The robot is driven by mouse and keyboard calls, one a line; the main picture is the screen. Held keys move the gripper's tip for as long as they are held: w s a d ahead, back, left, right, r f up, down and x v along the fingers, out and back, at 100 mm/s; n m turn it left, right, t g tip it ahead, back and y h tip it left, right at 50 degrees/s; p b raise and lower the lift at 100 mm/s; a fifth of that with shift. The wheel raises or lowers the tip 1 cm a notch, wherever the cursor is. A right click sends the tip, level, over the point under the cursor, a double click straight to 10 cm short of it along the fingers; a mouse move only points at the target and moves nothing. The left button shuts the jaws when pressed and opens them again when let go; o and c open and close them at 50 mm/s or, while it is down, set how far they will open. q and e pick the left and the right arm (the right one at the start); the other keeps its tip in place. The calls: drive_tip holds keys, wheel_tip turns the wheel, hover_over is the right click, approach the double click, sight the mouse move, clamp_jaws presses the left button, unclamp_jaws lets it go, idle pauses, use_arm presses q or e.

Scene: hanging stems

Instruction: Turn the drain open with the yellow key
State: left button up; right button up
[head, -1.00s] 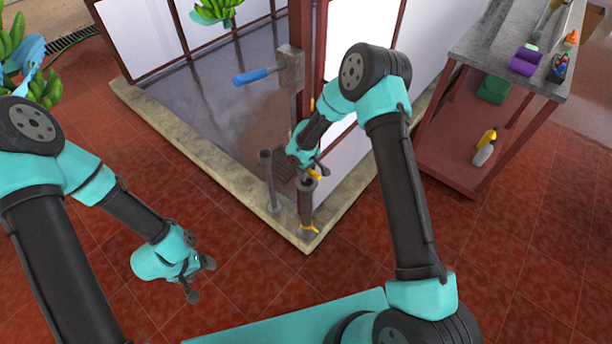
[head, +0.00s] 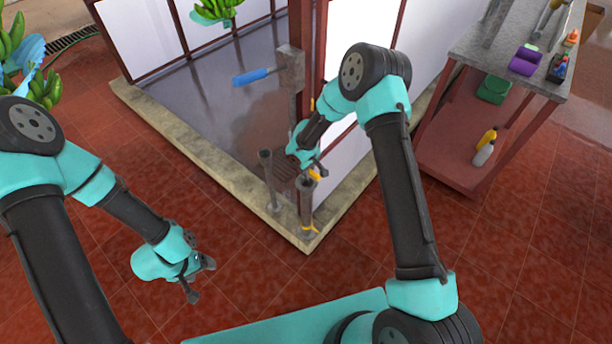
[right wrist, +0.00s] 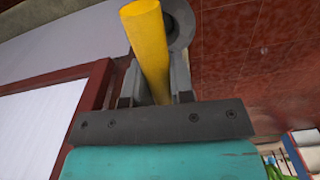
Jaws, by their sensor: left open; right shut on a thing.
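The yellow key (right wrist: 147,45) is a yellow bar held between the fingers of my right gripper (right wrist: 155,85) in the right wrist view. In the head view my right gripper (head: 316,166) is over the curb corner, and a bit of the yellow key (head: 315,175) shows at the top of a grey upright pipe (head: 306,205). A round grey end (right wrist: 180,22) lies just behind the bar in the wrist view. How the key meets the pipe is partly hidden. My left gripper (head: 203,279) is open and empty above the red tiles at the lower left.
A second grey post (head: 268,180) stands beside the pipe on the stone curb (head: 190,152). A shelf table (head: 470,150) with bottles stands at the right. Bananas (head: 216,8) hang at the top.

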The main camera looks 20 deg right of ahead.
drive_tip(key=m, duration=0.4)
idle(0.5)
drive_tip(key=shift+m, duration=0.5)
drive_tip(key=m, duration=0.3)
drive_tip(key=shift+m, duration=1)
drive_tip(key=m, duration=0.3)
drive_tip(key=shift+m, duration=0.3)
